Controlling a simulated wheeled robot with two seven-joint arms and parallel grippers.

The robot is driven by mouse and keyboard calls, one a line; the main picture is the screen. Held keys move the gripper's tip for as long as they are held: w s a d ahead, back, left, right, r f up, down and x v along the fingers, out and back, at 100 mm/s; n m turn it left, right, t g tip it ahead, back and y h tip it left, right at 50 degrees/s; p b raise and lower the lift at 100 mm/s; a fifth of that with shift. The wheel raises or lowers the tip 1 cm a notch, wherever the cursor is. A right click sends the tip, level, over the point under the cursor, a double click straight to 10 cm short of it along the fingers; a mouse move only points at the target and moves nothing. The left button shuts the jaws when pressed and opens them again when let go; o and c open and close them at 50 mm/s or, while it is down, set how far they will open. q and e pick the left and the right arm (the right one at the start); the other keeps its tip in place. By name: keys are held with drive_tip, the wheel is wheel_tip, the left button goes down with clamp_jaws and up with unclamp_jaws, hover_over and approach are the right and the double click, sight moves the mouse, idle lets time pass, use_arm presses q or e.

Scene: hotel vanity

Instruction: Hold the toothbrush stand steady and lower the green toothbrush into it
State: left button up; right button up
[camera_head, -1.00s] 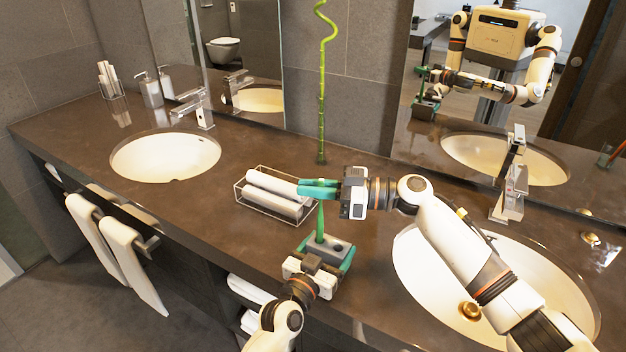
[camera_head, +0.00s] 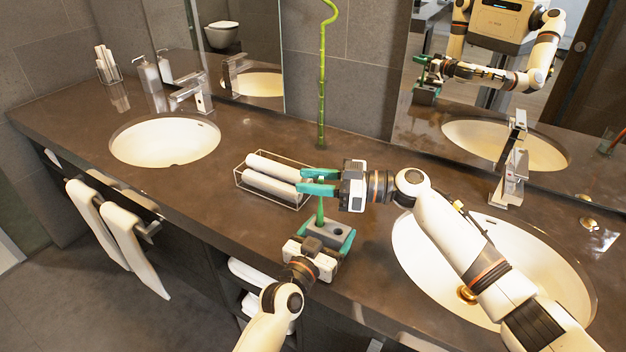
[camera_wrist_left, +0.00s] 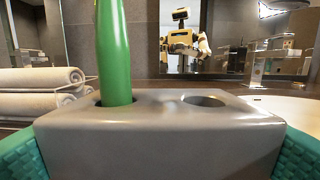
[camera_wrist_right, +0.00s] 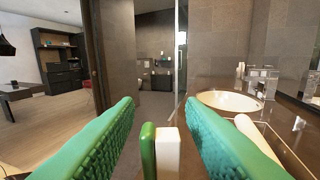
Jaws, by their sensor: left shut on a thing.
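The grey toothbrush stand (camera_head: 336,231) is between the teal fingers of my left gripper (camera_head: 326,237), which is shut on its sides at the counter's front part. In the left wrist view the stand (camera_wrist_left: 160,135) shows two holes. The green toothbrush (camera_head: 320,211) stands nearly upright with its lower end in the left hole (camera_wrist_left: 114,55); the right hole is empty. My right gripper (camera_head: 319,181) is open around the brush's upper end. In the right wrist view the green brush head (camera_wrist_right: 148,150) with white bristles (camera_wrist_right: 167,152) sits between the spread fingers, with gaps on both sides.
A wire basket (camera_head: 240,180) with rolled white towels lies just left of my right gripper. A basin (camera_head: 540,270) is at the right, under my right arm, and another (camera_head: 165,143) at the left. A tall green bamboo stem (camera_head: 321,100) rises behind.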

drive_tip(key=s+d, duration=0.1)
drive_tip(key=d, duration=1.1)
idle(0.5)
use_arm(q)
drive_tip(key=o, duration=1)
drive_tip(key=shift+s, duration=0.1)
